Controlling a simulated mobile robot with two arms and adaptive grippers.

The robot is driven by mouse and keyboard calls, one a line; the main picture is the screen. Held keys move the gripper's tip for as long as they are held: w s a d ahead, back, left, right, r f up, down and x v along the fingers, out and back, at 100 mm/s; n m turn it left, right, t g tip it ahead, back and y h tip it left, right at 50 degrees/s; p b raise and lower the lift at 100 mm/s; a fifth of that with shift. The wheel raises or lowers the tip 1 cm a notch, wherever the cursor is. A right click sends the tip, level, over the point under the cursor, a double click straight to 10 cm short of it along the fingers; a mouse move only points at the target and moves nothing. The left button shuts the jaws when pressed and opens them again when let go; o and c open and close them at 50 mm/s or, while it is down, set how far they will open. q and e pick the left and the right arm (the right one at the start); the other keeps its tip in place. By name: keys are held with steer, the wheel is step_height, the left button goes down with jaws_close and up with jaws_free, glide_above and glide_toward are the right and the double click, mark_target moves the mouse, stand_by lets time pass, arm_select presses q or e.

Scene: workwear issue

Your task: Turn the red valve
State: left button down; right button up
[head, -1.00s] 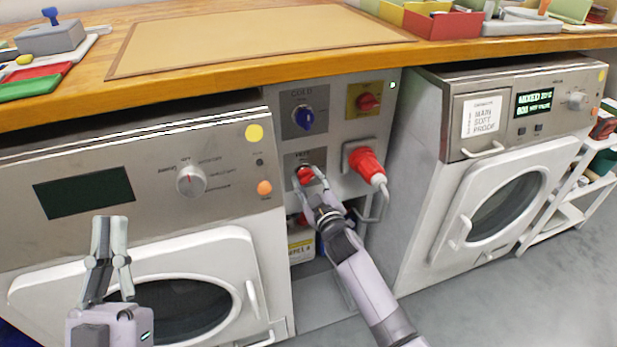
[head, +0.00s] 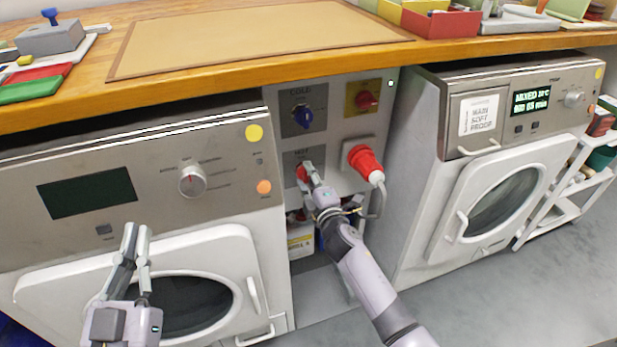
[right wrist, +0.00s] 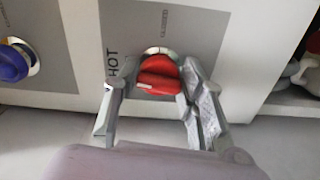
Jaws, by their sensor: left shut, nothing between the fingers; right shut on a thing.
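The red valve (right wrist: 160,74) is a round red knob on a grey plate marked HOT, in the right wrist view. In the head view the valve (head: 302,173) shows low on the panel between two washing machines. My right gripper (right wrist: 155,88) is shut on the valve, one finger at each side of it; in the head view it also reaches the valve (head: 308,170) and partly hides it. My left gripper (head: 137,230) is shut and empty, in front of the left washing machine.
A blue COLD valve (head: 303,117) sits above the red one. A red rotary switch (head: 366,99) on yellow and a red plug (head: 365,162) with a grey cable are close on the right. Washing machines (head: 215,235) (head: 470,90) flank the panel; a wooden worktop (head: 60,105) overhangs it.

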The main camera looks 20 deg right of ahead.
steer(key=shift+n, duration=0.7)
steer(key=o, duration=1.2)
steer(key=shift+c, duration=0.2)
steer(key=s, duration=1.2)
steer(key=shift+d, duration=0.2)
